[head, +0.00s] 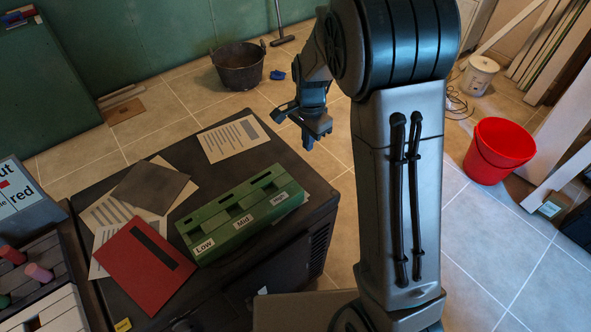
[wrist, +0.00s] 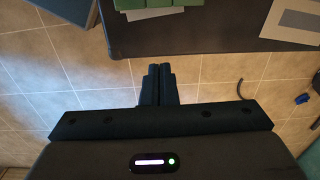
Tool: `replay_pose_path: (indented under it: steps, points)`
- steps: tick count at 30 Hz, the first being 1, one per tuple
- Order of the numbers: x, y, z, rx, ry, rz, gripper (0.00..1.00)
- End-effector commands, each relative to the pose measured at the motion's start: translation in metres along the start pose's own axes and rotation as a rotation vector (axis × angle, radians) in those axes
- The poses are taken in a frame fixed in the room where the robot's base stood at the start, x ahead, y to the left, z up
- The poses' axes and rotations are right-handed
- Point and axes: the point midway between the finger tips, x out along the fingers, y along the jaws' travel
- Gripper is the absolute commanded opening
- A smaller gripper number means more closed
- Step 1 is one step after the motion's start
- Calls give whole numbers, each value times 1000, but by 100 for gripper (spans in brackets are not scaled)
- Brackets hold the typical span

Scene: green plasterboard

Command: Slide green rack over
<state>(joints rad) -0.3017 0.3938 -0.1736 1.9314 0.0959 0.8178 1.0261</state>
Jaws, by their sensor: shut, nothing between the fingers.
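The green rack (head: 240,213) lies on the dark cabinet top (head: 215,150) in the head view. Its front carries white labels reading Low, Mid and High, and its top has several slots. In the wrist view, only part of the green rack (wrist: 203,4) shows at the top edge. My gripper (head: 308,142) is beyond the cabinet's far right edge, apart from the rack. In the wrist view my gripper's fingers (wrist: 159,70) are together and empty, over the floor beside the cabinet.
A red folder (head: 128,262), a grey folder (head: 150,187) and printed sheets (head: 231,138) lie around the rack on the cabinet. A tray with coloured pegs (head: 38,272) stands at left. A black bucket (head: 238,66) and a red bucket (head: 497,151) stand on the floor.

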Motion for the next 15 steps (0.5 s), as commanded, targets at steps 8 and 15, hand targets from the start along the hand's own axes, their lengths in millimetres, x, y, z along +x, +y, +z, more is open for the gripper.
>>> replay_pose_path:
  steps: [8,15]
  points:
    - [27,-5,-1,30,-1,11,0]
    - [77,-4,-1,28,-1,13,0]
